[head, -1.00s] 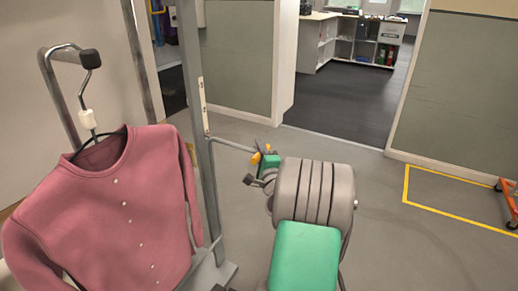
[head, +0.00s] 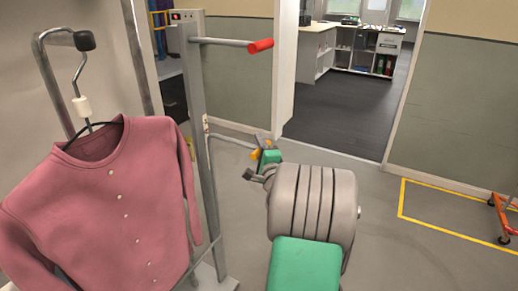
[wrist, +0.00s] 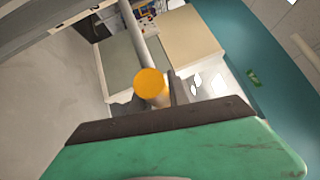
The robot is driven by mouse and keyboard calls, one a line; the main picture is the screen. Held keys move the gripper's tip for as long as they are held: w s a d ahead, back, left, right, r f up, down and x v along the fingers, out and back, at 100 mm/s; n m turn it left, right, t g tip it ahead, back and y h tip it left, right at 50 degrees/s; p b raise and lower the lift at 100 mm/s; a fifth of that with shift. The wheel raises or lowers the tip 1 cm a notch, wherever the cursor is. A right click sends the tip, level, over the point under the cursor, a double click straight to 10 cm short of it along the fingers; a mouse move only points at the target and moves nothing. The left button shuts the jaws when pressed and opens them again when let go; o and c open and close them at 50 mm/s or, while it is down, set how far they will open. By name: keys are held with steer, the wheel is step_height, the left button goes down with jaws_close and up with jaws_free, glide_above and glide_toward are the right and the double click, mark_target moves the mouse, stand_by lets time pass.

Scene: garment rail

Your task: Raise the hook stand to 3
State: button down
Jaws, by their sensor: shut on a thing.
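The hook stand has a grey upright post (head: 199,95). A small box with a red lit display (head: 177,16) is at its top, too small to read. A bar with a red grip (head: 260,46) sticks out near the top. A lower lever (head: 232,140) runs right from the post to my gripper (head: 264,150). In the wrist view, my gripper (wrist: 152,92) is shut on the lever's orange end (wrist: 150,82). A dark-ended hook arm (head: 84,40) holds a hanger with a pink buttoned shirt (head: 110,200), left of the post.
My arm fills the lower middle. Clear floor (head: 400,255) lies to the right, with a yellow taped outline (head: 401,205) and an orange-legged item (head: 503,215). A doorway to shelves (head: 355,48) is behind.

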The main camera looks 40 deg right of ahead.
steer(key=shift+r+p, duration=0.65)
steer(key=shift+r, duration=1.1)
steer(key=c, duration=1.3)
jaws_free()
steer(key=shift+o, duration=0.2)
steer(key=b+v, duration=0.2)
steer(key=v, duration=0.5)
steer(key=shift+s+a+f, duration=0.15)
steer(key=shift+s+a, duration=0.05)
steer(key=shift+s, duration=0.15)
